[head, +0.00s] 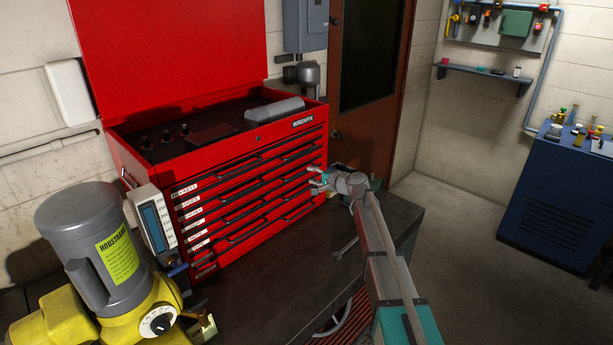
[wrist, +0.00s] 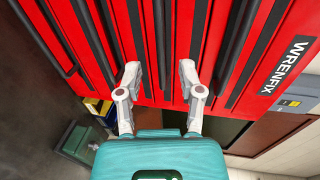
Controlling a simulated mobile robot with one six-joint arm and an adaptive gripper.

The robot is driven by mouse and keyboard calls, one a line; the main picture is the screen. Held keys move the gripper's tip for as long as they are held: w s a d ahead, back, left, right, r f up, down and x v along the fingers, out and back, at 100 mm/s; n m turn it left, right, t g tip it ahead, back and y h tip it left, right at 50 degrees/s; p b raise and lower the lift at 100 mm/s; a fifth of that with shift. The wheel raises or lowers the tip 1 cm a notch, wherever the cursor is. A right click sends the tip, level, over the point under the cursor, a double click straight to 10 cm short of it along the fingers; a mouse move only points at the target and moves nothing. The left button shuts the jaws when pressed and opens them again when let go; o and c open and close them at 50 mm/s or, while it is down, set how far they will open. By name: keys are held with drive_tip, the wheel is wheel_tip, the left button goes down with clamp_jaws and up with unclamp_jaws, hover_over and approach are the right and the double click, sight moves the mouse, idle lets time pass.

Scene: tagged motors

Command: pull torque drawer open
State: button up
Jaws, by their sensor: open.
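A red tool chest (head: 290,135) with several stacked drawers stands on the dark bench, its lid raised. White labels run down the left ends of the drawers, too small to read with certainty, so I cannot tell which is the torque drawer. My gripper (head: 315,180) is at the right part of the drawer fronts. In the wrist view my gripper (wrist: 160,75) has its two fingers apart, with a dark drawer handle (wrist: 160,35) running between them. I cannot tell whether the fingers touch the front. The drawers look shut.
A grey and yellow motor (head: 85,240) and a meter (head: 152,220) stand at the left of the bench (head: 270,300). A wrench (head: 346,247) lies near my arm. A green box (wrist: 80,142) sits beside the chest. A blue cabinet (head: 555,200) stands at right; the floor between is clear.

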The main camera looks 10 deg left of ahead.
sight(302, 172)
drive_tip(key=shift+b+x, duration=0.4)
drive_tip(key=shift+x, duration=2.4)
clamp_jaws()
